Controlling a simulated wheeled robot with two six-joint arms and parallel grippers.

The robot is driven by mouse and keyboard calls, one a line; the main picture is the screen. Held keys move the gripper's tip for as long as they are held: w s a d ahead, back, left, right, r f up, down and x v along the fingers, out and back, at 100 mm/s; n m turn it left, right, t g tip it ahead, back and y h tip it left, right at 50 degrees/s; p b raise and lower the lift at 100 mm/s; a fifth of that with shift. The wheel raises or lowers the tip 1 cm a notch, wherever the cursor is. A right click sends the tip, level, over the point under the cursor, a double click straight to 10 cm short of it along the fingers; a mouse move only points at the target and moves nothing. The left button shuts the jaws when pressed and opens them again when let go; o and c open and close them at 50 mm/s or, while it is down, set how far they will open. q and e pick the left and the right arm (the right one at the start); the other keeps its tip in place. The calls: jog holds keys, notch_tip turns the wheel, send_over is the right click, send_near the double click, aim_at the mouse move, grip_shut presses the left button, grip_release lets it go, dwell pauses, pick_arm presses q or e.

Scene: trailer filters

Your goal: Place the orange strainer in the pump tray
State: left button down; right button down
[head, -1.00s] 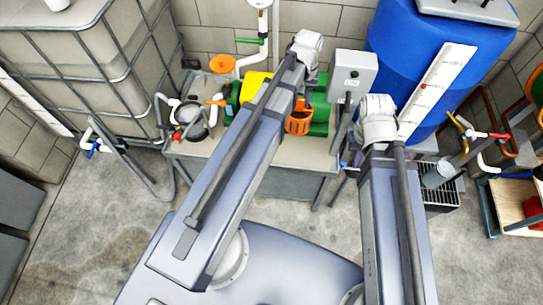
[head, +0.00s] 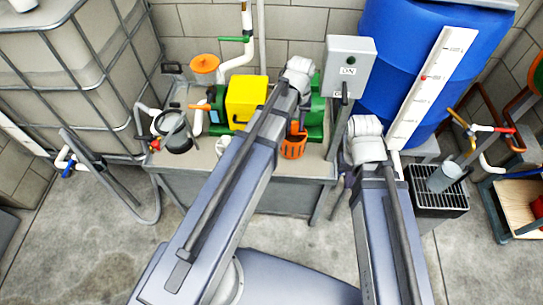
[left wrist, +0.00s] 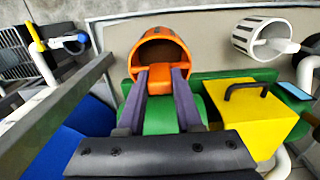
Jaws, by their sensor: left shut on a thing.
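The orange strainer (head: 293,146) is a slotted cup in front of the green pump (head: 314,122). In the head view my arm hides this gripper. The grey bench-like tray (head: 205,163) under the pump appears to be the pump tray. The strainer is over its front part; I cannot tell whether it touches. My right gripper is hidden behind its arm.
A grey switch box (head: 350,62) and a blue tank (head: 415,60) stand to the right. A caged tank (head: 70,90) stands left.

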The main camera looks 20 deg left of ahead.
aim_at(294, 133)
pick_arm(q)
notch_tip(294, 133, down, 6)
jog(key=b, duration=0.5)
jog(key=shift+b, duration=0.35)
jog(key=shift+f, duration=0.1)
notch_tip(294, 133, down, 4)
jog(key=b, duration=0.3)
jog(key=shift+r+b, duration=0.2)
jog(key=shift+b, duration=0.15)
jog(key=shift+f, duration=0.15)
jog(key=c, duration=0.6)
grip_release()
